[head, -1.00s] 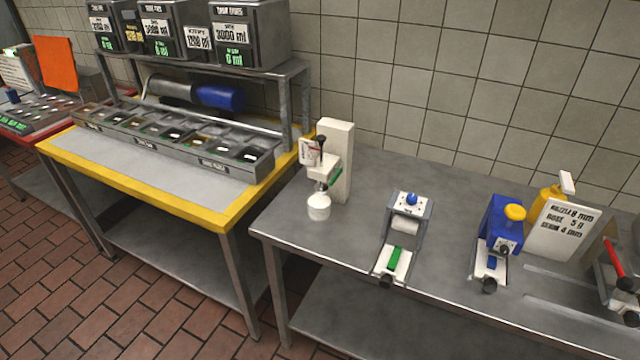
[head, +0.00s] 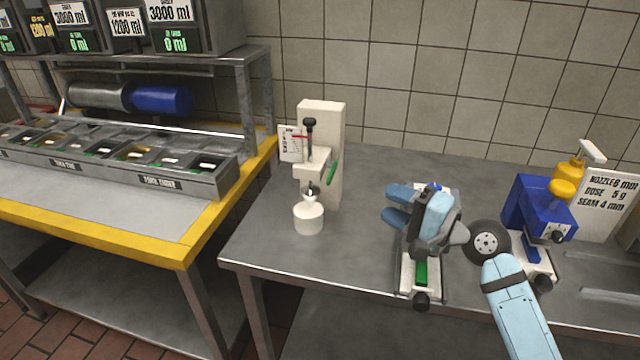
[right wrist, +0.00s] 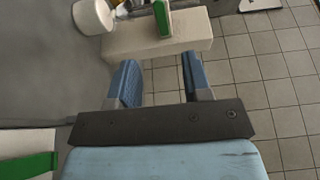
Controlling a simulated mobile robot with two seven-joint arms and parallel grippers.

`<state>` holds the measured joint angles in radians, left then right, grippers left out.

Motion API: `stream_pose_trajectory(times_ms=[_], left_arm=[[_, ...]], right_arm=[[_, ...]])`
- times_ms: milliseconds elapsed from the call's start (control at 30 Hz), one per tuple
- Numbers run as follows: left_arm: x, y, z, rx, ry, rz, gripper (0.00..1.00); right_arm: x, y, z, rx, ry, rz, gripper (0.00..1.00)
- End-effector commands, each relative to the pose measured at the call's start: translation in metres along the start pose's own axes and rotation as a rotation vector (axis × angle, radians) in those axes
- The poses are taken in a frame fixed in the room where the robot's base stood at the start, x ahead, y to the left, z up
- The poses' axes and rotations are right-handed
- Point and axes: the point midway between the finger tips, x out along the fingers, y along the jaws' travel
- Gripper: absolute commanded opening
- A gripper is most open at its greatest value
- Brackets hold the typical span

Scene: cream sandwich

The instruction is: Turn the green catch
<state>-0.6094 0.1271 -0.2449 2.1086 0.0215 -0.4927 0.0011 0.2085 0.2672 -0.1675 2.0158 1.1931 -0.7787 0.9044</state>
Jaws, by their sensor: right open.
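A green catch (head: 331,172) sits on the right side of a white upright stand (head: 323,125). The catch looks tilted in the head view. It also shows in the right wrist view (right wrist: 162,17), at the top, beyond my fingers. A white cup (head: 308,218) stands below the stand's head. My right gripper (head: 386,204) is open and empty, with its blue fingers pointing left towards the stand, apart from the catch. In the right wrist view the gap between my fingertips (right wrist: 159,72) is clear. My left gripper is not in view.
A small white device with a green strip (head: 421,272) lies below my right gripper and is partly hidden by it. A blue device (head: 535,215) and a sign (head: 608,205) stand to the right. A yellow-edged table (head: 185,250) is at the left. Bare steel lies between stand and gripper.

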Motion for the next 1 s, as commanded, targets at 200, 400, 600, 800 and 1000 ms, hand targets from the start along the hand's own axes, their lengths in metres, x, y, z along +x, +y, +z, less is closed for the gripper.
stream_pose_trajectory(times_ms=[200, 400, 600, 800, 1000], left_arm=[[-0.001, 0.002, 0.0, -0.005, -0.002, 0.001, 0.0], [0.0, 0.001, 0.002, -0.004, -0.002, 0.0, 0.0], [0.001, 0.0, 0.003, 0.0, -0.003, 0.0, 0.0], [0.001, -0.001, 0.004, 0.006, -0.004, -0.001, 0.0], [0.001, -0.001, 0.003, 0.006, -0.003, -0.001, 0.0]], right_arm=[[0.04, -0.002, 0.001, 0.001, -0.001, -0.003, 0.45], [0.083, -0.001, 0.001, 0.0, -0.001, -0.001, 0.45], [0.115, 0.0, 0.0, -0.001, 0.001, 0.0, 0.45], [0.129, 0.0, 0.001, -0.003, 0.002, 0.001, 0.45], [0.13, 0.0, 0.001, -0.003, 0.002, 0.001, 0.45]])
